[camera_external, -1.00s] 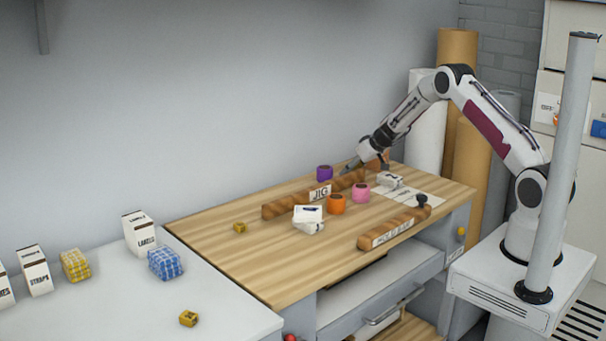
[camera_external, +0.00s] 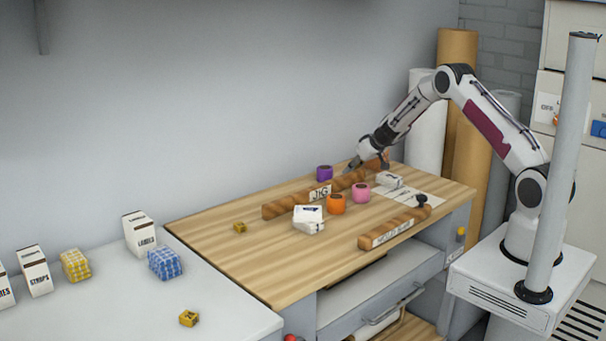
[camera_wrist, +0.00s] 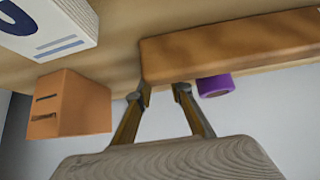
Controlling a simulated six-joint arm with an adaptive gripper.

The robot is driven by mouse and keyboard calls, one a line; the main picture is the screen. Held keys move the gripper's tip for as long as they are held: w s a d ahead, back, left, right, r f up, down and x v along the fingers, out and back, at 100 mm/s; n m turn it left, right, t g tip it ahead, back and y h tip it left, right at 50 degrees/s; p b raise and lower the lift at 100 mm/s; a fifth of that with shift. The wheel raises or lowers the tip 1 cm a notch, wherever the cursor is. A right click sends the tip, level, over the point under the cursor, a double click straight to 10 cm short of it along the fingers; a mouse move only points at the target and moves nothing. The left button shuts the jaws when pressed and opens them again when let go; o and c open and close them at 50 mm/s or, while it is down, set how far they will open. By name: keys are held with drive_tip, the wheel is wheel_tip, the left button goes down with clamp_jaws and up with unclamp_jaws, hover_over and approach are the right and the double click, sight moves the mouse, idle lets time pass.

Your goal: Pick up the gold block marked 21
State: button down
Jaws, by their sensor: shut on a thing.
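Two small gold blocks show in the external view: one (camera_external: 239,227) on the left part of the wooden bench, one (camera_external: 188,318) on the pale table in front. Their marks are too small to read, so I cannot tell which is 21. My gripper (camera_external: 352,166) is far from both, low at the back of the bench by the brown bar marked JIG (camera_external: 285,205). In the wrist view my fingertips (camera_wrist: 165,92) are apart at the edge of this bar (camera_wrist: 230,45). The contact is not clear, and no gold block shows between them.
An orange-brown block (camera_wrist: 68,103) and a white box (camera_wrist: 45,25) are near my fingers. Purple (camera_external: 324,173), orange (camera_external: 336,204) and pink (camera_external: 361,193) rolls stand on the bench, with a white box (camera_external: 308,219). A second bar (camera_external: 394,228) lies in front. The bench's left part is mostly clear.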

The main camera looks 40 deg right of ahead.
wheel_tip(320, 180, up, 10)
idle(0.9)
drive_tip(key=shift+f, duration=0.1)
idle(0.4)
